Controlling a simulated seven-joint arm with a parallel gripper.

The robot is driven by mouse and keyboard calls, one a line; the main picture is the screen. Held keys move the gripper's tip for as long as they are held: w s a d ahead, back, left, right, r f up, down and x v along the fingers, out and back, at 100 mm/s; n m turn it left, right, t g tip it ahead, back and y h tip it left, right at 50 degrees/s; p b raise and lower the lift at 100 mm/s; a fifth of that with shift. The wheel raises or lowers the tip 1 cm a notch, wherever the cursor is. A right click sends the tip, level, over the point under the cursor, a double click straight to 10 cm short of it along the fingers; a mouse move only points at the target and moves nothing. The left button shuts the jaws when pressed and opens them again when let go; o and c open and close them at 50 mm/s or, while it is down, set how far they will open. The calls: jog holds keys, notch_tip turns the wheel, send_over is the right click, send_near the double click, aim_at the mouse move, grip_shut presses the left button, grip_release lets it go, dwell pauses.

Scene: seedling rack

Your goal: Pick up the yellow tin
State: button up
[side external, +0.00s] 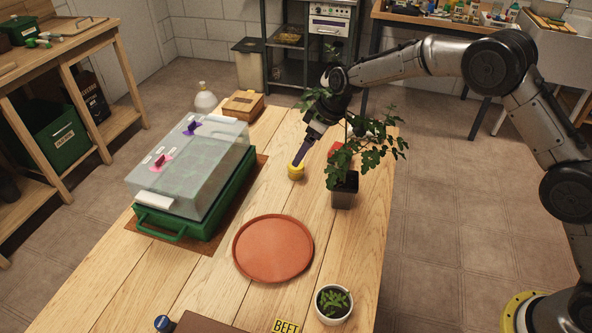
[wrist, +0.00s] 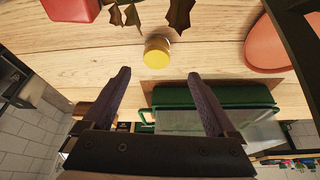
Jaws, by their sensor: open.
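The yellow tin (side external: 295,173) is a small round tin standing on the wooden table, between the covered tray and the potted plant. In the wrist view the yellow tin (wrist: 157,52) shows its yellow lid and lies just beyond the fingertips, roughly centred between them. My gripper (side external: 300,160) is just above the tin in the side view, its fingers pointing down at a slant. In the wrist view my gripper (wrist: 158,75) has its two dark fingers wide apart with nothing between them. Whether a finger touches the tin I cannot tell.
A leafy plant in a dark pot (side external: 344,191) stands close right of the tin, its leaves near my arm. A green tray with clear cover (side external: 185,165) stands left. A terracotta saucer (side external: 273,248) lies in front. A red object (side external: 341,152) is partly hidden behind the plant.

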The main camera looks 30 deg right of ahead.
aim_at(296, 170)
jog(key=x, duration=0.8)
jog(key=shift+w+d, duration=0.2)
jog(key=c, duration=1.4)
jog(key=shift+c, duration=0.3)
jog(key=shift+r, duration=0.1)
